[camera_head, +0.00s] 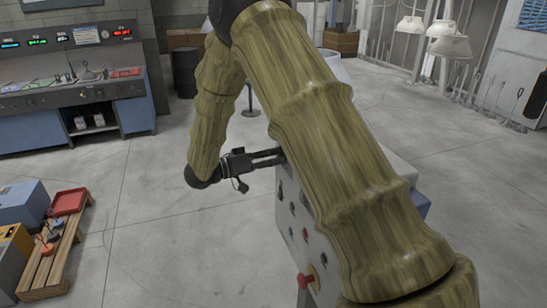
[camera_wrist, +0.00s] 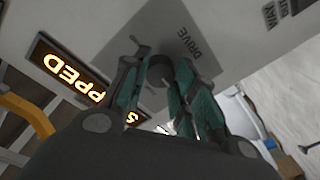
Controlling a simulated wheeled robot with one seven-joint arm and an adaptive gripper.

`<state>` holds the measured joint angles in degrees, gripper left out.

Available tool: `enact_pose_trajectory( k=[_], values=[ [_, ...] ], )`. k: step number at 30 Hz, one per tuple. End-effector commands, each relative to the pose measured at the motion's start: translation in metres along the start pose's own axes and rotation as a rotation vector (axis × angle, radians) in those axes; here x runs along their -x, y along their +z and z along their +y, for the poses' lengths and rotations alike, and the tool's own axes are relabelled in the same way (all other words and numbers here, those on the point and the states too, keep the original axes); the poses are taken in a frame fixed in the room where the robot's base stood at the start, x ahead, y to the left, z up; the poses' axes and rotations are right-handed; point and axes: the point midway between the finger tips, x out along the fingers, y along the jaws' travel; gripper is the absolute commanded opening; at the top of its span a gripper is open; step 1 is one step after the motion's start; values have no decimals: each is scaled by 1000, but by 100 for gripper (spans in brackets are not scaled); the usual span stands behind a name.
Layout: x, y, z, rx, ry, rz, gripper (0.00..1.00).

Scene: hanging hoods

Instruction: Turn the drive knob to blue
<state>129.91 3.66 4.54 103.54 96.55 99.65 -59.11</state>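The drive knob (camera_wrist: 158,72) is a dark round part on a grey square plate in the wrist view, beside the printed word DRIVE. My gripper (camera_wrist: 160,78) has its teal-padded fingers apart, one on each side of the knob. I cannot tell whether the pads press on it. The fingers hide part of the knob, and no blue mark shows near it. In the head view my gripper (camera_head: 268,158) reaches the left face of a light grey control cabinet (camera_head: 293,225). The drive knob is hidden there.
A lit orange display (camera_wrist: 68,68), partly covered, reads "PPED" beside my gripper. A red knob (camera_head: 306,280) and several small controls sit lower on the cabinet. The floor between is clear.

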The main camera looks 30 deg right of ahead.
Motion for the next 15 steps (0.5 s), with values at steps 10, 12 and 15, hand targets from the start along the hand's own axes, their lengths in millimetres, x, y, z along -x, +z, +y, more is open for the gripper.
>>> enact_pose_trajectory(
  k=[10,12,15],
  values=[
    [0,2,-1,-32,1,2,4],
    [0,3,-2,-58,2,4,4],
    [0,4,-3,-112,3,7,4]
  ],
)
